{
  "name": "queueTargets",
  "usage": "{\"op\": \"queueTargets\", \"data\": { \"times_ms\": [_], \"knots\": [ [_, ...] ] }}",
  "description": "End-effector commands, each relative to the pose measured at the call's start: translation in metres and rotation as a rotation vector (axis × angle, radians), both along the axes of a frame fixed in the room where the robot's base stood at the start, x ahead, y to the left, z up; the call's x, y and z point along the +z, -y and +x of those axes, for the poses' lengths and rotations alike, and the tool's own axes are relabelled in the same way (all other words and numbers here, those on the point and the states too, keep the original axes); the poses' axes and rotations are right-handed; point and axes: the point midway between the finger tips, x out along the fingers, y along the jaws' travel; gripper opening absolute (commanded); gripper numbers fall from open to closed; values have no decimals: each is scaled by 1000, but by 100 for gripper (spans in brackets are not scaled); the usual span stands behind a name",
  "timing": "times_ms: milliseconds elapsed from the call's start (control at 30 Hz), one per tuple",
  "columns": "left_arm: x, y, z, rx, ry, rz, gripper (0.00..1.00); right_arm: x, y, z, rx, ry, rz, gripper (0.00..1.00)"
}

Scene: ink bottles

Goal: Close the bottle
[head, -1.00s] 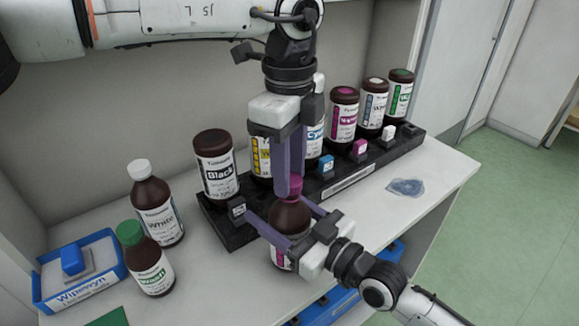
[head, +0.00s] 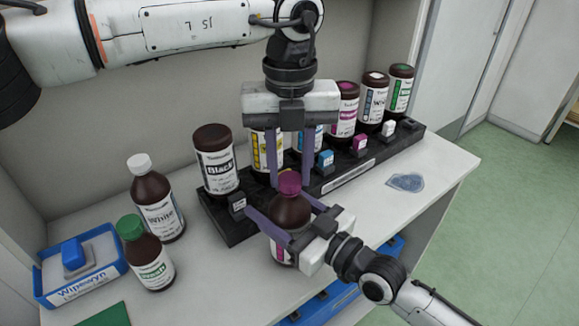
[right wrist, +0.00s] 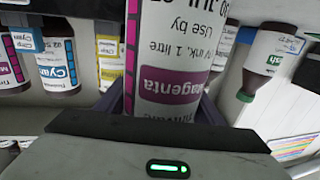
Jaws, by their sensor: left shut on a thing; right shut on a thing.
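A brown bottle with a magenta label (right wrist: 180,75) stands upright near the front edge of the table, and its shoulder shows in the head view (head: 290,214). A magenta cap (head: 289,182) sits on its neck; I cannot tell how tightly. My left gripper (head: 290,179) points straight down from above, shut on the cap with one finger on either side. My right gripper (head: 278,204) comes in from the lower right and is shut around the bottle's body. The bottle's lower part is partly hidden by the right gripper.
A dark rack (head: 237,226) behind holds several ink bottles, including the black one (head: 215,160), with small coloured blocks in front. A white-capped bottle (head: 155,200), a green-capped bottle (head: 147,255) and a blue wipes box (head: 82,268) stand left. A clear patch (head: 406,182) lies right.

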Motion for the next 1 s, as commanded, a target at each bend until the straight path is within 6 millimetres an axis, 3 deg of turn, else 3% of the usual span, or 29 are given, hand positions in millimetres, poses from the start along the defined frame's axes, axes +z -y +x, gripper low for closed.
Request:
{"op": "queueTargets", "data": {
  "times_ms": [1000],
  "knots": [
    [-1, 1, -2, -2286, 1, -3, 10, -1, 0, 0, -1, -1, -1, 0]
  ]
}}
